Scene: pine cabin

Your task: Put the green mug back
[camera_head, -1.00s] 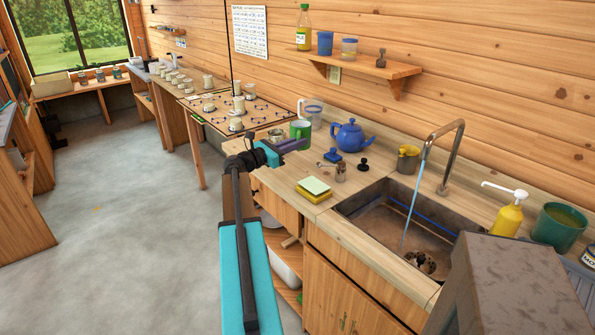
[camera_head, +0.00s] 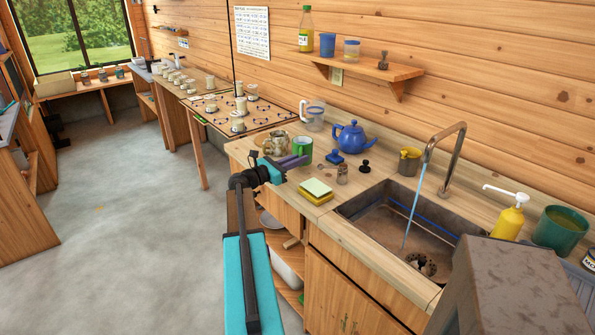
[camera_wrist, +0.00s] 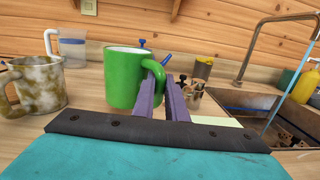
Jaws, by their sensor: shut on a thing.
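The green mug (camera_head: 302,147) is upright over the wooden counter, left of the blue teapot (camera_head: 351,136). In the wrist view the green mug (camera_wrist: 124,78) is at the centre, with its handle between the purple fingers. My gripper (camera_head: 295,162) is shut on the handle; the fingers also show in the wrist view (camera_wrist: 163,88). I cannot tell whether the mug's base touches the counter. A mottled brown-and-white mug (camera_wrist: 36,84) stands to its left with a gap; it also shows in the head view (camera_head: 273,142).
A clear jug (camera_head: 314,116) stands behind the mug. A blue stamp-like item (camera_head: 335,157), a shaker (camera_head: 342,174) and a sponge stack (camera_head: 316,190) are to the right. The sink (camera_head: 400,228) has running water. A rack with cream cups (camera_head: 238,125) lies beyond the counter's left end.

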